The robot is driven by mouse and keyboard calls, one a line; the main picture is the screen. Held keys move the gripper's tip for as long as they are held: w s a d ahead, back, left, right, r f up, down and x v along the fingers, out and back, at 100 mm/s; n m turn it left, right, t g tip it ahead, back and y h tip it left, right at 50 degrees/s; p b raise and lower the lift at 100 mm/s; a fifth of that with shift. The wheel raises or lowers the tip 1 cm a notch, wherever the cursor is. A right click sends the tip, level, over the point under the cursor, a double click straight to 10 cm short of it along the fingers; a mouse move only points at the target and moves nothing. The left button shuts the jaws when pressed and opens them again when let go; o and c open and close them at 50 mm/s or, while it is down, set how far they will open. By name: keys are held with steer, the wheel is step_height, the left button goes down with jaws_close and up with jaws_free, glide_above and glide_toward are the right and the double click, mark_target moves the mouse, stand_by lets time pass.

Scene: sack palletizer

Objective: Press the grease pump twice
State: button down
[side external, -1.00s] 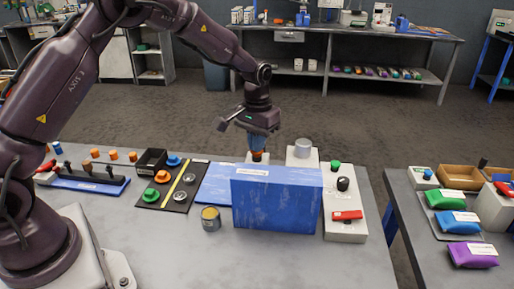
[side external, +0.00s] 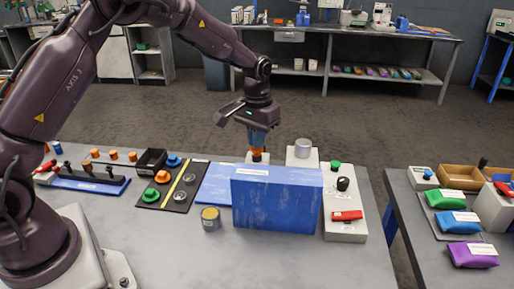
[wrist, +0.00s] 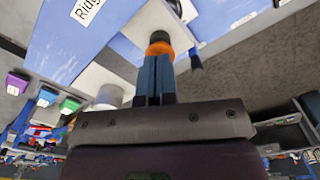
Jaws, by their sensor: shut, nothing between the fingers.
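The grease pump has an orange cap (side external: 257,151) on a dark stem above a white base. It stands behind the blue box, which hides part of its base in the side view. In the wrist view the orange cap (wrist: 158,49) sits right at the fingertips, with a dark part beyond it and the white base behind. My gripper (side external: 257,147) points straight down over the cap, its blue fingers closed together with nothing between them. In the wrist view my gripper (wrist: 157,60) appears to touch the cap or hover just above it; I cannot tell which.
A tall blue box (side external: 277,199) stands in front of the pump. A white base with a grey cylinder (side external: 303,146) is to its right, near a control panel with a red switch (side external: 347,215). A small can (side external: 210,218) stands at the front left.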

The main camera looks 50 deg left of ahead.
steer(key=shift+f, duration=1.05)
steer(key=shift+r, duration=1.35)
steer(key=shift+r, duration=0.1)
step_height(320, 180, up, 7)
